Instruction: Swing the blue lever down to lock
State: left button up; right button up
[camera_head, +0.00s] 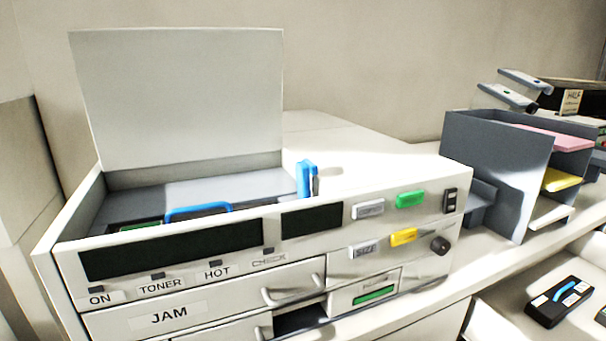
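A white copier (375,178) stands on the counter with its flat lid (180,95) raised. The blue lever (305,179) stands upright at the right end of the open bay, behind the front panel. Its lower end is hidden by the panel. A blue handle-like bar (198,210) lies low inside the bay, left of the lever, on a dark part mostly hidden by the panel.
A black cartridge with a blue handle (560,300) lies at lower right. Space above the bay is clear in front of the lid.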

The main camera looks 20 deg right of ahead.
aim_at(304, 168)
jog(key=i+l+u, duration=0.2)
jog(key=l, duration=0.65)
jog(key=l+u, duration=0.25)
jog(key=l, duration=0.55)
jog(key=j+z, duration=0.45)
